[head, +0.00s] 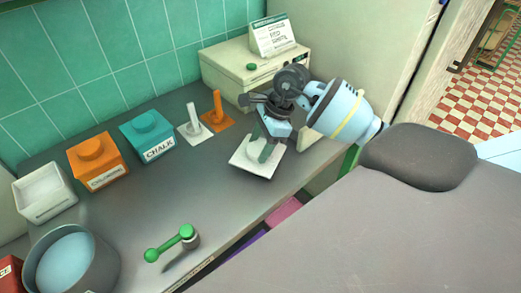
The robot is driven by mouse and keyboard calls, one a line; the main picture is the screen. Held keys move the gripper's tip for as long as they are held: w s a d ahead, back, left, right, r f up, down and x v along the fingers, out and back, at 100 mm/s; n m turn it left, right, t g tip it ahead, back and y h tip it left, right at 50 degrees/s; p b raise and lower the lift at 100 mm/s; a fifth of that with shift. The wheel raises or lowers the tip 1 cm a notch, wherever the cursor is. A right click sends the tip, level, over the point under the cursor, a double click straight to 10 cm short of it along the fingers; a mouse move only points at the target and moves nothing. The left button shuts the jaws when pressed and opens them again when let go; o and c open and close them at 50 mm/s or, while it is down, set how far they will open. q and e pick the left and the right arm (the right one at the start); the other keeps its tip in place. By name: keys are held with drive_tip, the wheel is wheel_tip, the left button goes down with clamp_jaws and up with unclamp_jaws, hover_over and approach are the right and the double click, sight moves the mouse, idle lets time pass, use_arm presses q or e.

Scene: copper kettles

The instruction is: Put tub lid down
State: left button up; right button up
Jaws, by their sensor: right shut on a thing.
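My right gripper (266,137) reaches down from the right and is shut on a grey-green upright post. The post rises from a white square plate, which looks like the tub lid (249,160). The lid is over the right part of the grey counter. I cannot tell whether it touches the counter or hangs just above it. A white tub (44,192) stands open at the far left. An orange tub (98,160) and a teal tub marked CHALK (147,136) have lids with round knobs. My left gripper is not in view.
A white plate with a post (192,130) and an orange one (217,118) stand left of the gripper. A cream box (240,68) bears a sign. The counter's (195,190) middle is clear.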

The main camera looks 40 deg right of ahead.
drive_tip(key=shift+f, duration=1.25)
drive_tip(key=shift+f, duration=0.2)
drive_tip(key=o, duration=1)
drive_tip(key=shift+r, duration=0.15)
drive_tip(key=v, duration=1.2)
drive_tip(key=shift+a+r, duration=0.1)
drive_tip(key=shift+a, duration=0.05)
